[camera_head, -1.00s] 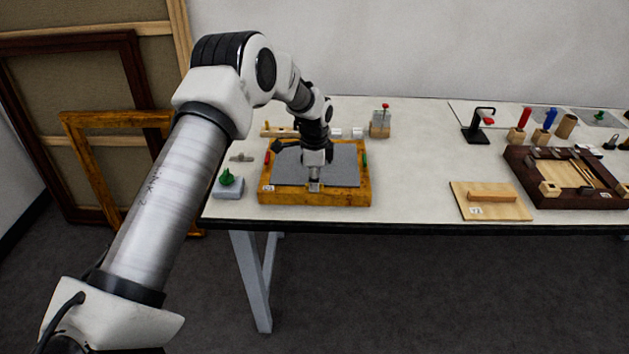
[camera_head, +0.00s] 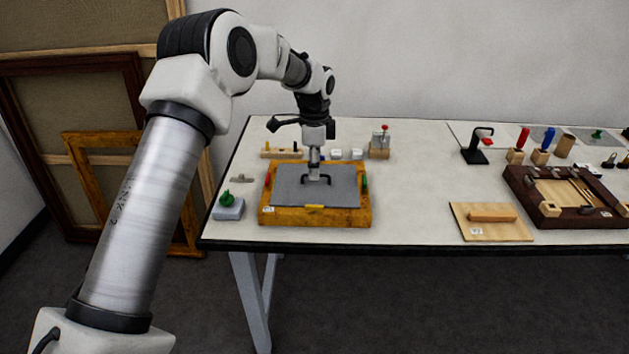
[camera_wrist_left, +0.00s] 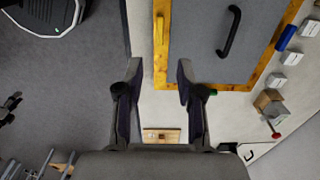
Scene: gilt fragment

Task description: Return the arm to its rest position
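My left arm reaches in from the left in the head view. My left gripper (camera_head: 314,172) hangs over a wooden frame (camera_head: 345,217) with a grey panel (camera_head: 336,196) and a black handle (camera_head: 326,180). In the left wrist view the gripper (camera_wrist_left: 155,85) is open, with nothing between its two fingers. The frame (camera_wrist_left: 161,75) and the black handle (camera_wrist_left: 229,32) lie below and to the upper right there. A yellow piece (camera_head: 314,207) sits on the frame's front edge. My right gripper is out of view.
A green knob on a grey block (camera_head: 228,210) stands left of the frame. A light board with a wooden bar (camera_head: 491,214) and a dark tray (camera_head: 530,208) lie to the right. The white table (camera_head: 410,200) is clear between. Large picture frames (camera_head: 75,75) lean behind my arm.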

